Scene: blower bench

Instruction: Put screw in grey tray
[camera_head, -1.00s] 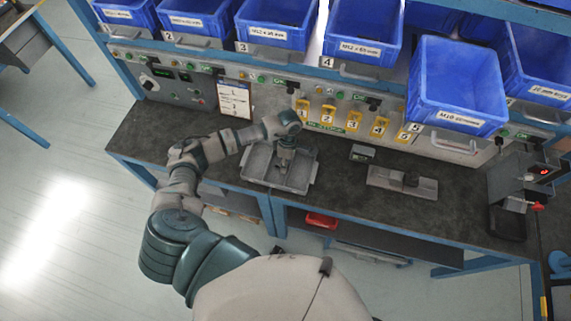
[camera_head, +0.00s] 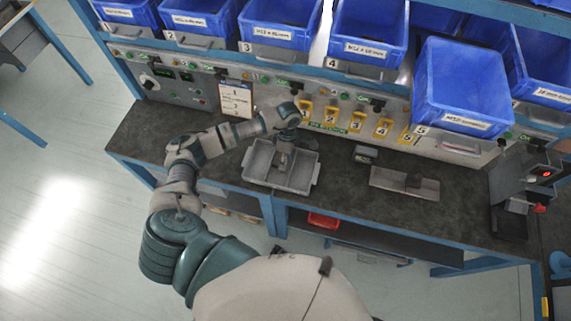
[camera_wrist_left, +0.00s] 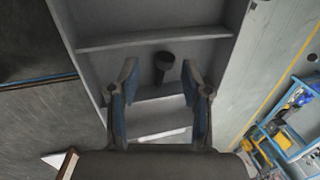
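The grey tray (camera_head: 307,178) lies on the dark bench top, with a divider across its inside. My left gripper (camera_head: 283,168) points down over the tray. In the left wrist view my left gripper (camera_wrist_left: 160,85) has its two fingers spread wide apart with nothing between them in contact. The dark screw (camera_wrist_left: 163,62) shows beyond and between the fingertips, inside the tray, with its round head toward the camera. It looks clear of both fingers. In the head view the screw cannot be made out. My right gripper is not in view.
Several blue bins (camera_head: 459,87) stand on the shelf above the bench. A grey fixture plate (camera_head: 404,183) and a small box (camera_head: 365,154) lie right of the tray. A dark device with a red light (camera_head: 520,190) stands at the right end. The bench left of the tray is clear.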

